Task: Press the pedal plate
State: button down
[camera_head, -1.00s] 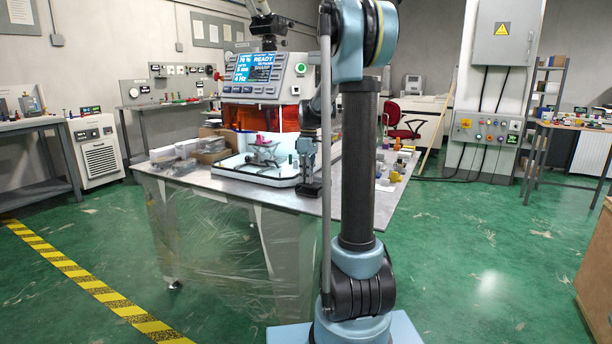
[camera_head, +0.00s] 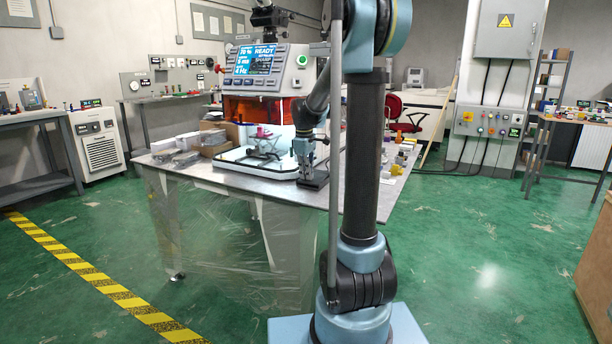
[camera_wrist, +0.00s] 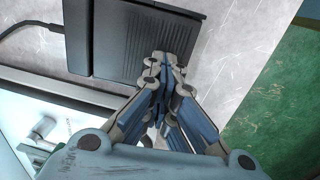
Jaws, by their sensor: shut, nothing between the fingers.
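The pedal plate (camera_wrist: 147,35) is a black ribbed plate with a smooth dark section on its left in the wrist view, and a cable runs from it to the left. In the head view, the black pedal (camera_head: 314,182) lies on the front edge area of the metal table (camera_head: 290,196). My gripper (camera_wrist: 163,60) is shut and empty, pointing down, with its fingertips over the near end of the ribbed plate. In the head view my gripper (camera_head: 305,174) is right at the pedal. I cannot tell whether the tips touch it.
The machine (camera_head: 266,72) with a lit screen stands left of my gripper, with its white-rimmed base (camera_head: 228,163) close by. Boxes (camera_head: 212,150) lie at the table's left, small parts at its right. Green floor lies beyond the table edge.

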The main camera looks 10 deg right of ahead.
notch_tip(320, 180, up, 14)
jog(key=shift+s+a, duration=0.25)
dwell(0.5)
jog(key=shift+f, duration=0.1)
dwell(0.4)
jog(key=shift+w+d+r+g+y, duration=0.7)
jog(key=shift+w+d+r+g, duration=0.15)
jog(key=shift+w+d+g, duration=0.15)
jog(key=shift+f, duration=0.1)
jog(key=f, duration=0.9)
jog(key=s+a+f, duration=0.1)
jog(key=f, duration=0.3)
jog(key=shift+f, duration=0.4)
jog(key=shift+s, duration=0.1)
